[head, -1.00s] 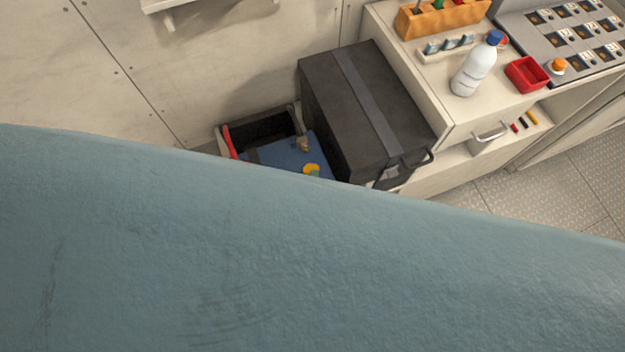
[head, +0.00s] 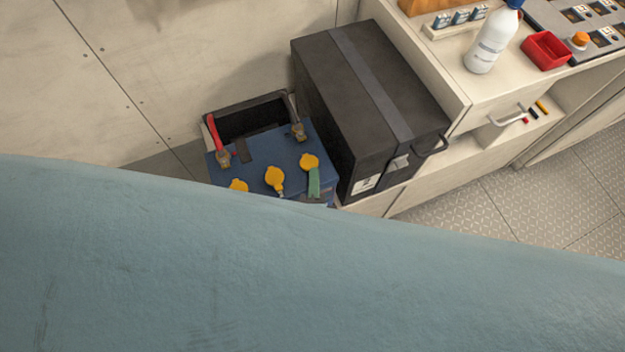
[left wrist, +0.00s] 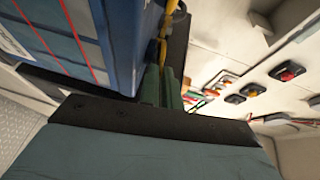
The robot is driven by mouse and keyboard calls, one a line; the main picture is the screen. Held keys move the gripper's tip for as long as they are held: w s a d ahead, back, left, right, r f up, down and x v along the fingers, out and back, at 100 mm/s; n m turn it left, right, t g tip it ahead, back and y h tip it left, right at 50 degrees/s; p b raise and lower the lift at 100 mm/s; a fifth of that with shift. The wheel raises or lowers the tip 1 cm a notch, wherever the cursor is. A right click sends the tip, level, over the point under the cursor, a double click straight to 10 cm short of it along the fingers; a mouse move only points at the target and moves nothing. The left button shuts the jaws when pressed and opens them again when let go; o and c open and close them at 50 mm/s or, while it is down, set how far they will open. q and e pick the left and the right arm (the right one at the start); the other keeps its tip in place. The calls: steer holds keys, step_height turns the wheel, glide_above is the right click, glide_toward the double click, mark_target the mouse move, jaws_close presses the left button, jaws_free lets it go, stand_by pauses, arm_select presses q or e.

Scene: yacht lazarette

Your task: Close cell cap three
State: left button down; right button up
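A blue battery (head: 255,155) sits low beside the black box, with several yellow caps on its top. One yellow cap (head: 238,185) is partly hidden, another (head: 275,178) is in the middle, and a third (head: 309,161) is at right. My left gripper (head: 313,175) has its green fingers right at this right-hand cap. In the left wrist view the green fingers (left wrist: 163,84) are close together beside the battery's blue side (left wrist: 110,40), and a yellow edge (left wrist: 165,40) shows beyond their tips. I cannot tell whether they touch the cap. My right gripper is out of view.
A large teal part of mine covers the lower head view. A black box (head: 345,95) stands right of the battery. A counter holds a white bottle (head: 492,45) and red tray (head: 546,50). Red (head: 215,135) and dark (head: 293,110) leads rise from the battery.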

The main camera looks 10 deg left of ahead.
arm_select(q)
steer(key=shift+a+f, duration=0.4)
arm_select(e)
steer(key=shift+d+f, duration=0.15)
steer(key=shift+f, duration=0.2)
arm_select(q)
steer(key=c, duration=1.6)
jaws_free()
steer(key=shift+a, duration=0.1)
